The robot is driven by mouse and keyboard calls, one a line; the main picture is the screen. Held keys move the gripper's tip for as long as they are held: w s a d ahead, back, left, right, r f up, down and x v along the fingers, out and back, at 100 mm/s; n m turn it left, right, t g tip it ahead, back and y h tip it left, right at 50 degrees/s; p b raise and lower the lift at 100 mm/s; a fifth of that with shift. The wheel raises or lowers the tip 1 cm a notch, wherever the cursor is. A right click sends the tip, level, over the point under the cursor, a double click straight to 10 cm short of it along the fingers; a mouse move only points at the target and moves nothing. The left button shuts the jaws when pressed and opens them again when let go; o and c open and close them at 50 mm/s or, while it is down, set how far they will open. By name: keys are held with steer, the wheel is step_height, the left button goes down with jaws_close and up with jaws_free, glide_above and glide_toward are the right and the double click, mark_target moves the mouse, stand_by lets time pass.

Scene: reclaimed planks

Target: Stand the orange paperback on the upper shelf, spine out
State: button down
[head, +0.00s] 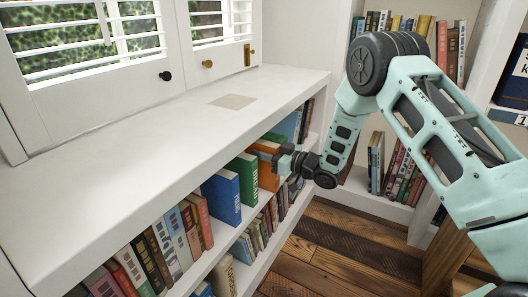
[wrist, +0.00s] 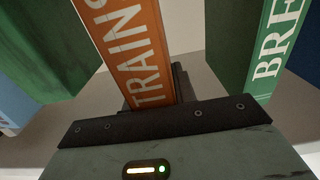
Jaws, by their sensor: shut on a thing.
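The orange paperback (head: 267,174) is upright on the upper shelf of the white low bookcase, between a green book (head: 243,178) and other books to its right. Its spine faces out, with white letters reading "TRAIN" and more in the wrist view (wrist: 135,50). My gripper (head: 281,161) is shut on the orange paperback at the shelf front. In the wrist view the book runs down between my dark fingers; the fingertips are mostly hidden. Whether the book's foot touches the shelf board is hidden.
A green book lettered "BRE" (wrist: 270,50) stands to the right in the wrist view, with a gap beside the orange one. A blue book (head: 222,197) stands farther left. The white bookcase top (head: 160,120) overhangs the shelf. Several books fill the lower left.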

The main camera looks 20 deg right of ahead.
steer(key=c, duration=1)
jaws_free()
steer(key=shift+c, duration=0.2)
